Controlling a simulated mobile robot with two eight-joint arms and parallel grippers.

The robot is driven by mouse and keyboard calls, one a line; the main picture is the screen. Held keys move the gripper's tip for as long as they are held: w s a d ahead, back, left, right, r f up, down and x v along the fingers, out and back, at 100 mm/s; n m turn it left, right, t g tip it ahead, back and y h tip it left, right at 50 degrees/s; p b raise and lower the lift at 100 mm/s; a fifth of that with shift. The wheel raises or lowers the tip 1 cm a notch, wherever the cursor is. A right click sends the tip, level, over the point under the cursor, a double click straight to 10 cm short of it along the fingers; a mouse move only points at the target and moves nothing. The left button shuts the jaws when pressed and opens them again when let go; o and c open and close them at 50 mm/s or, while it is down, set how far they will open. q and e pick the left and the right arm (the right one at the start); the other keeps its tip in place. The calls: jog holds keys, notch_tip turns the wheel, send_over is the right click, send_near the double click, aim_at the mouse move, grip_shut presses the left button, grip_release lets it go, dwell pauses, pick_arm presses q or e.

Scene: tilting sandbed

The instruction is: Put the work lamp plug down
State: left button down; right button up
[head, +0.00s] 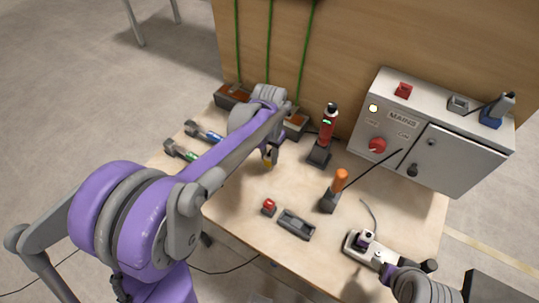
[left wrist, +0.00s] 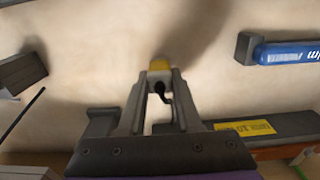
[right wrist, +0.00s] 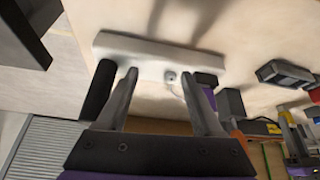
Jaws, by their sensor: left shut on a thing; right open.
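My left gripper (head: 268,156) is shut on a small yellow plug (head: 267,163), over the left middle of the bench. In the left wrist view, the yellow plug (left wrist: 159,65) sits at the fingertips, with a short dark cord between the fingers. I cannot tell whether the plug touches the bench top. My right gripper (right wrist: 160,88) is open and empty, close to the white power strip (right wrist: 150,52). The power strip (head: 352,243) lies at the bench's front right with a purple plug (head: 366,237) on it.
A grey MAINS box (head: 455,150) with a red knob (head: 377,145) stands at the back right. An orange-handled tool (head: 340,180) and a red tester (head: 328,125) stand in holders. A grey tray (head: 297,224) and a red-topped block (head: 268,207) lie in front. Blue (left wrist: 290,53) and green (head: 180,152) tools lie left.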

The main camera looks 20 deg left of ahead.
aim_at(269, 154)
pick_arm(q)
jog(key=shift+f, duration=0.1)
jog(key=c, duration=0.6)
grip_release()
notch_tip(269, 154, up, 12)
jog(key=s+d+f+t, duration=0.1)
jog(key=s+f, duration=0.2)
jog(key=s, duration=0.3)
jog(key=s+d+f+n+t, duration=0.1)
jog(key=s+f+t, duration=0.1)
jog(key=s, duration=0.4)
jog(key=s+d+f+t, duration=0.1)
jog(key=s+f+t, duration=0.1)
jog(key=s+f, duration=0.2)
jog(key=shift+s+d+n+p, duration=0.1)
jog(key=shift+s+n+p, duration=0.2)
jog(key=shift+s, duration=0.8)
jog(key=shift+s+f, duration=0.25)
jog(key=shift+f, duration=0.05)
